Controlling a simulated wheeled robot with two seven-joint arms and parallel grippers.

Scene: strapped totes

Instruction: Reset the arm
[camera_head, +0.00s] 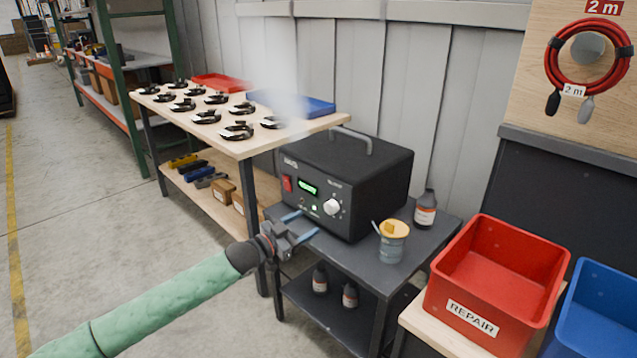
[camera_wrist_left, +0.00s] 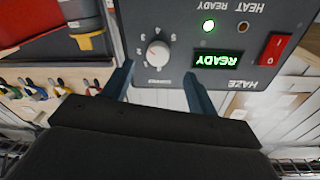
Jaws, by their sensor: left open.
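My left gripper (camera_head: 300,227) is open, with its two blue fingers apart in front of a black haze machine (camera_head: 375,170). Nothing shows between the fingers. In the left wrist view my gripper (camera_wrist_left: 160,75) points at the machine's front panel, which appears upside down. The white knob (camera_wrist_left: 158,53) lies just beyond the fingertips, between their lines; I cannot tell the exact gap, but no finger visibly grips it. The green display (camera_wrist_left: 225,59) reads READY and a green light (camera_wrist_left: 208,26) is lit. The red switch (camera_wrist_left: 277,47) is at the side. My right gripper is not in view.
The machine stands on a dark cart (camera_head: 340,256) with a yellow-topped container (camera_head: 393,245) and a bottle (camera_head: 426,210). A red REPAIR bin (camera_head: 485,310) and a blue bin (camera_head: 600,315) are at right. White haze hangs over a workbench (camera_head: 250,146). Open floor lies left.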

